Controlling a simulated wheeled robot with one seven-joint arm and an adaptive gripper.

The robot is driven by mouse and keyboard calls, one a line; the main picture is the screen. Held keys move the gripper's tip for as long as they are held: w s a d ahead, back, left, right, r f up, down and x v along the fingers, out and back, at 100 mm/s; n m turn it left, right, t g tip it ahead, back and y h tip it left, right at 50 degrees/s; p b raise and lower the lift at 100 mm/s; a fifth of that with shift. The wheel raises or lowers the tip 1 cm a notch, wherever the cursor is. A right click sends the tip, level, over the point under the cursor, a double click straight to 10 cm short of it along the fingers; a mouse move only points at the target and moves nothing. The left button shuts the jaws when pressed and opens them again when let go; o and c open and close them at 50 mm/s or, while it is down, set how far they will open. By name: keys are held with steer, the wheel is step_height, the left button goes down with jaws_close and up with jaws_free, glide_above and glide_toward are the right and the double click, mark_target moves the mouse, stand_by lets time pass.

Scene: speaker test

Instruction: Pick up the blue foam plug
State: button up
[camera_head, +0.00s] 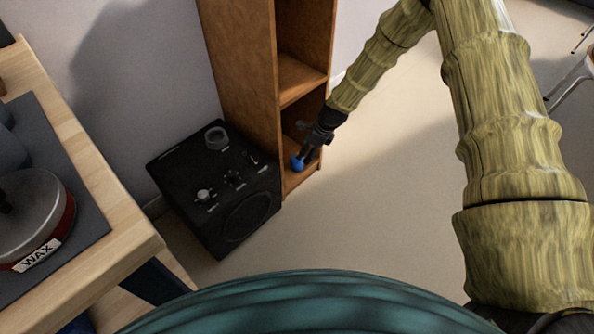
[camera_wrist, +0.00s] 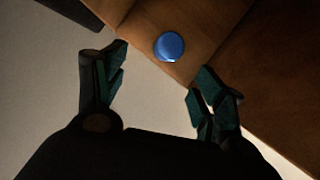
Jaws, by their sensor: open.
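The blue foam plug (camera_head: 297,162) is a small round blue thing on the bottom shelf of the brown wooden shelf unit, near its front edge. In the wrist view the plug (camera_wrist: 169,46) shows as a blue disc on brown wood, ahead of my fingertips and between their lines. My gripper (camera_head: 308,150) is at the lowest opening of the unit, right beside the plug in the head view. In the wrist view my gripper (camera_wrist: 157,85) has its two fingers wide apart with nothing between them. The head view shows the fingers only small and dark.
The wooden shelf unit (camera_head: 240,60) has side walls and a shelf board above my gripper. A black speaker box (camera_head: 222,190) with knobs stands left of it. A wooden table (camera_head: 120,205) holding a wax pot (camera_head: 30,205) is at left. The floor (camera_head: 390,180) right of the unit is clear.

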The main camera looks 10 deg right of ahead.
mark_target(297, 163)
steer(key=shift+m, duration=0.5)
steer(key=w+f+b, duration=0.1)
steer(key=f, duration=0.1)
steer(key=w+a+f+b, duration=0.1)
steer(key=w+f+b, duration=0.1)
steer(key=f, duration=0.1)
steer(key=shift+w+a+f+b, duration=0.2)
steer(key=shift+w+f+b, duration=0.1)
steer(key=shift+w+f, duration=0.05)
steer(key=b+x, duration=0.1)
steer(key=x, duration=0.1)
steer(key=b+x, duration=0.2)
steer(key=x, duration=0.1)
steer(key=shift+s+a+r+b, duration=0.1)
steer(key=shift+a+b, duration=0.1)
steer(key=shift+b, duration=0.1)
steer(key=c, duration=0.8)
